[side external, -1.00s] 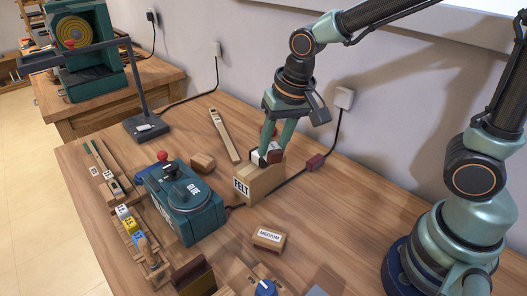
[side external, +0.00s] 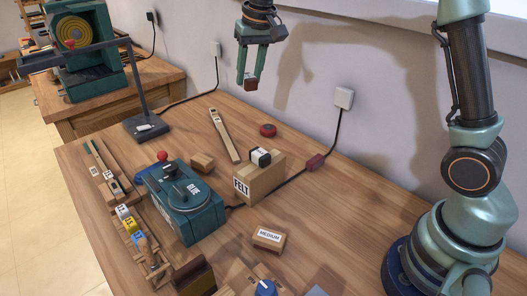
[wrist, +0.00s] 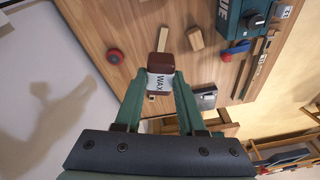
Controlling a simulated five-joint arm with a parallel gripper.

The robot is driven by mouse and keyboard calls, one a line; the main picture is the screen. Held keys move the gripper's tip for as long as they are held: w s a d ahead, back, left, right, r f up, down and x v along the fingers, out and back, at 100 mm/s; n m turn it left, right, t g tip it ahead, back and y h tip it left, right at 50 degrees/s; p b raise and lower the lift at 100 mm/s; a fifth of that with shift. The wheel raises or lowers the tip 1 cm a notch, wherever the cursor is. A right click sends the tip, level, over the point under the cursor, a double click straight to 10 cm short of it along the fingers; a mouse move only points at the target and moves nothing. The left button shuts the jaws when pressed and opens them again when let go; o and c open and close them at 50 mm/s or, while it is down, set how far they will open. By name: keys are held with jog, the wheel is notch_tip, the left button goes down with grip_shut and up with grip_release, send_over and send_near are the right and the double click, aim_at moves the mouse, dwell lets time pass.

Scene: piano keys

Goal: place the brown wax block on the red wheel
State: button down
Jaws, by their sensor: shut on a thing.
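The brown wax block (side external: 250,84) is held between the fingertips of my gripper (side external: 249,79), high above the back of the bench. In the wrist view the block (wrist: 160,62) shows its brown end and a white band reading WAX, with the gripper's fingers (wrist: 160,82) shut on its sides. The red wheel (side external: 268,130) lies flat on the bench near the wall, behind the FELT box, with nothing on it. It also shows in the wrist view (wrist: 115,57), to the left of the held block and well below it.
A FELT box (side external: 262,182) stands nearby with a small black-and-white block (side external: 260,157) on top. The green GLUE unit (side external: 187,205), a small wooden block (side external: 202,162) and a wooden strip (side external: 224,134) lie left. A cable runs to the wall socket.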

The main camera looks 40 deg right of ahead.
jog(key=w+d, duration=0.6)
jog(key=d, duration=0.1)
send_over(268, 126)
jog(key=s, duration=0.1)
jog(key=s+x, duration=0.1)
jog(key=x, duration=0.2)
jog(key=shift+h, duration=0.3)
jog(key=f, duration=1.9)
jog(key=shift+w+a, duration=0.1)
jog(key=shift+a, duration=0.15)
jog(key=shift+f, duration=0.25)
jog(key=c, duration=0.5)
grip_release()
jog(key=shift+r, duration=0.1)
